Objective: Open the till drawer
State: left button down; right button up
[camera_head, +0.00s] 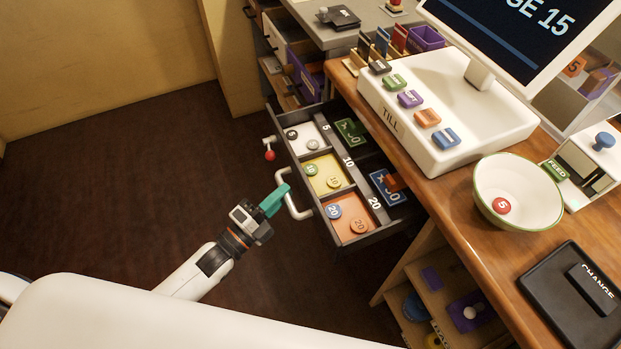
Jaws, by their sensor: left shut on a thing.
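The till drawer (302,155) is pulled out from under the wooden counter, and its coin and note compartments show. Coins marked 5, 10 and 20 lie in the white, yellow and orange compartments. The white bar handle (290,205) is on the drawer's front. My left gripper (276,198), with teal fingers, is shut on the handle at the drawer's front. The exact contact is small in the picture. My right gripper is not in view. The white till (440,110) stands on the counter above the drawer.
A white bowl (535,190) with a red 5 coin stands on the counter (465,215), near a black change tray (570,300). A red-tipped lever (269,154) juts out beside the drawer. Open shelves (440,275) lie below the counter. The dark floor at left is clear.

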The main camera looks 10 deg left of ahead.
pick_arm(q)
jog(key=s+a, duration=0.4)
jog(key=a, duration=0.2)
jog(key=shift+s+p, duration=0.15)
jog(key=shift+p, duration=0.3)
jog(key=c, duration=1.4)
grip_release()
jog(key=shift+s, duration=0.1)
jog(key=b+v, duration=0.2)
jog(key=v, duration=1)
